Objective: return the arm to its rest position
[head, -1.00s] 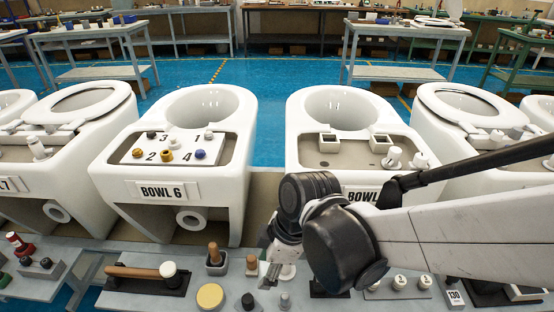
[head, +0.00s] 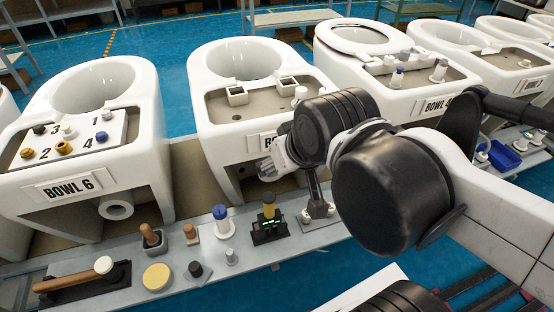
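My arm reaches in from the right edge in the head view, with its large black joints in front of the bench. My gripper (head: 267,168) is partly hidden behind the wrist joint, in front of the bowl to the right of Bowl 6. Its grey fingers point left and down. I see nothing hanging from it, but the finger gap is too small to read. It is above the grey bench (head: 130,292) and appears apart from the things on it.
Bowl 6 (head: 140,170) stands at left, and several white bowls line up to the right. Blue floor shows beyond the bench.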

